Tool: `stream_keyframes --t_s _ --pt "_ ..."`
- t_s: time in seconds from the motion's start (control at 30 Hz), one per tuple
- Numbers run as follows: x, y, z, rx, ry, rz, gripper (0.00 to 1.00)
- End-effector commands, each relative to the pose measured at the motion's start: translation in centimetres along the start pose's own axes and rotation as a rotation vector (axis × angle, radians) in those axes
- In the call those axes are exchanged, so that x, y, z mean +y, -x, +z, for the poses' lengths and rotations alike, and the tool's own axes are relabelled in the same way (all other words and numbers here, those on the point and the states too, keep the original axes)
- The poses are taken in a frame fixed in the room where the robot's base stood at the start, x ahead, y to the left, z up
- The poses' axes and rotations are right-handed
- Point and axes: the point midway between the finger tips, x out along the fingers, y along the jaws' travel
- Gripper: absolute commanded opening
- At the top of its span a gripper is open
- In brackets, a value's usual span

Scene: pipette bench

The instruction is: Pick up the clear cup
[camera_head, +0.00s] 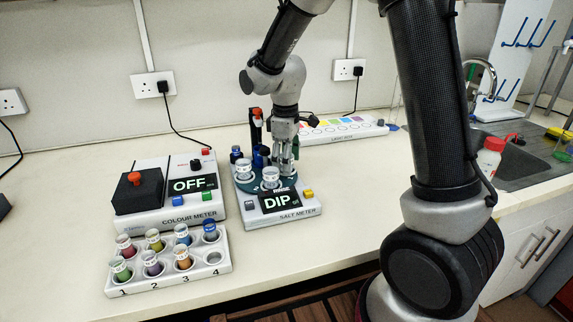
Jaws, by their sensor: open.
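Two clear cups with pale labels stand on the dark turntable (255,187) of the salt meter: one at the left (243,170), one nearer the front (270,178). I cannot tell which of them the task means. My gripper (285,166) points down over the back right of the turntable, just behind and right of the front cup. Its fingers are open, and I see nothing held between them. From this view I cannot tell whether a finger touches the front cup. The gripper hides part of the turntable behind it.
The salt meter (295,214) reads DIP. The colour meter (165,218), reading OFF, stands to its left. A rack (200,279) with several coloured vials is in front. Dark bottles (236,154) stand behind the cups. A light box (340,138) lies at the back; bench right of the salt meter is clear.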

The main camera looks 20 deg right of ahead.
Motion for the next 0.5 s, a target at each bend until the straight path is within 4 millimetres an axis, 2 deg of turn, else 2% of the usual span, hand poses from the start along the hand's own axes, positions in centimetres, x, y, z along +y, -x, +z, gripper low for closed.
stream_keyframes --t_s 0.03,0.2,0.3,0.5 --pt "0.00 0.01 0.00 0.000 0.000 0.000 0.59" --pt "0.00 0.02 0.00 0.000 0.000 0.000 0.28" --pt "0.00 0.03 0.01 0.000 0.000 0.000 0.13" --pt "0.00 0.03 0.00 0.000 0.000 0.000 0.13"
